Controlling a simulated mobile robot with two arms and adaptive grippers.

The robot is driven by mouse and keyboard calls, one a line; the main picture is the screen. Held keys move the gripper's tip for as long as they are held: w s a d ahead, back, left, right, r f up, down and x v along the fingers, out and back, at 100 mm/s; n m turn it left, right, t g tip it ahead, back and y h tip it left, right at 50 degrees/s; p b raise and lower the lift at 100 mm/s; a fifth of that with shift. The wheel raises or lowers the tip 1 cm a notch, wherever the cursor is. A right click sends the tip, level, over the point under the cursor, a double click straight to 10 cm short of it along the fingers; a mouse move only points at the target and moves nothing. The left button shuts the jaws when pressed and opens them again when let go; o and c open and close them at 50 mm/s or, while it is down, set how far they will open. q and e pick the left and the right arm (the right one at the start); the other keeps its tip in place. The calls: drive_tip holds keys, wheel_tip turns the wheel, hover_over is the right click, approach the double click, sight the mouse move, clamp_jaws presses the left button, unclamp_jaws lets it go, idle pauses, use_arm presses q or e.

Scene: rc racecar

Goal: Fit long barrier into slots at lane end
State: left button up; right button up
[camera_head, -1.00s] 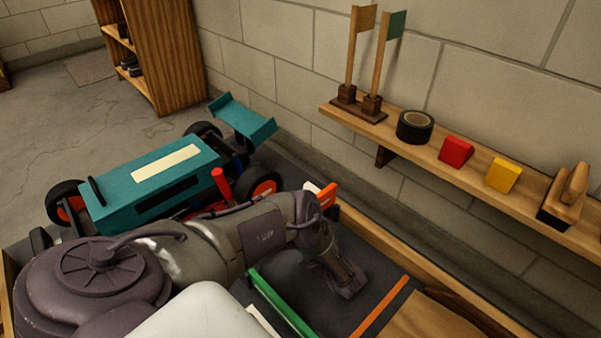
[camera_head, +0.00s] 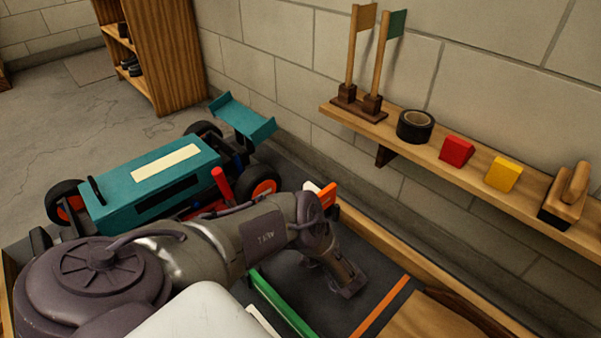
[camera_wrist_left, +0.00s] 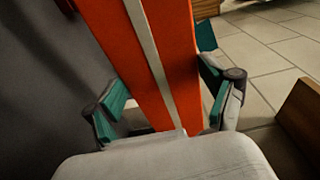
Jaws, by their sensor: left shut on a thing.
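In the left wrist view a long orange barrier (camera_wrist_left: 116,32) with a pale stripe along it runs from between my left gripper's fingers toward the top of the picture. My left gripper (camera_wrist_left: 167,95) has a teal-padded finger on each side of the barrier and is shut on it. In the head view my arm comes in from the left and bends down over a dark lane surface (camera_head: 376,268). The fingers and their hold on the barrier cannot be made out there. The slots cannot be made out. My right gripper is not in view.
A teal racecar (camera_head: 150,185) stands left of the lane. A small orange piece (camera_head: 328,195) shows behind my arm. Green (camera_head: 283,305) and orange (camera_head: 380,307) strips lie near the lane. A wall shelf (camera_head: 430,152) holds two flags, tape, coloured blocks and a wooden-handled tool.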

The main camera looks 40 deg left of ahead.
use_arm(q)
drive_tip(key=shift+f+b, duration=2.65)
drive_tip(key=shift+f, duration=0.35)
drive_tip(key=o, duration=1.4)
drive_tip(key=shift+d, duration=0.1)
drive_tip(key=shift+s+d, duration=0.1)
drive_tip(key=shift+d, duration=0.2)
drive_tip(key=v, duration=1)
drive_tip(key=shift+s+d, duration=0.1)
drive_tip(key=shift+d, duration=0.05)
drive_tip(key=shift+s+d, duration=0.15)
drive_tip(key=shift+d, duration=0.25)
drive_tip(key=shift+r, duration=0.15)
